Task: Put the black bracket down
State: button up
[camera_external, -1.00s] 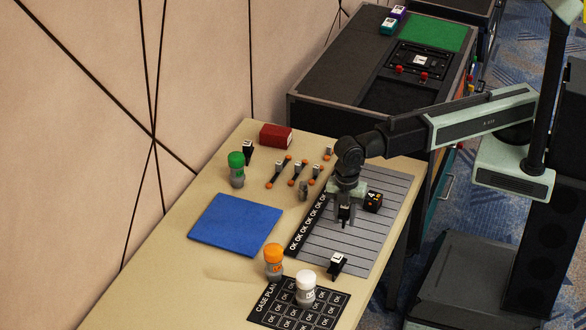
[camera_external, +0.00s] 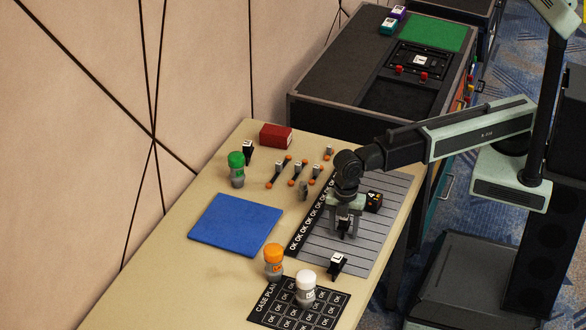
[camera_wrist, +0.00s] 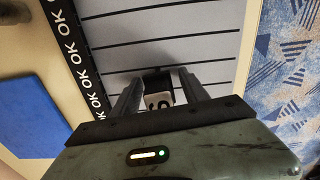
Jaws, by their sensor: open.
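The black bracket (camera_external: 344,227) with a white label is on the grey lined mat (camera_external: 350,249). My gripper (camera_external: 343,217) is directly over it with its fingers down around it. In the wrist view the bracket (camera_wrist: 158,98) sits between the two fingers of my gripper (camera_wrist: 158,86), which are open. Part of the bracket is hidden by the fingers, and I cannot tell whether either finger touches it.
A second black bracket (camera_external: 337,264) stands nearer on the mat, and a black block (camera_external: 373,201) with yellow marks stands to the right. An orange-capped jar (camera_external: 273,259), a white-capped jar (camera_external: 306,289) and a blue mat (camera_external: 235,225) are on the table (camera_external: 190,280).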

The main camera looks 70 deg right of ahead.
jog(key=shift+r, duration=0.1)
notch_tip(320, 180, up, 8)
jog(key=p, duration=0.8)
jog(key=shift+s, duration=0.15)
jog(key=shift+f, duration=0.2)
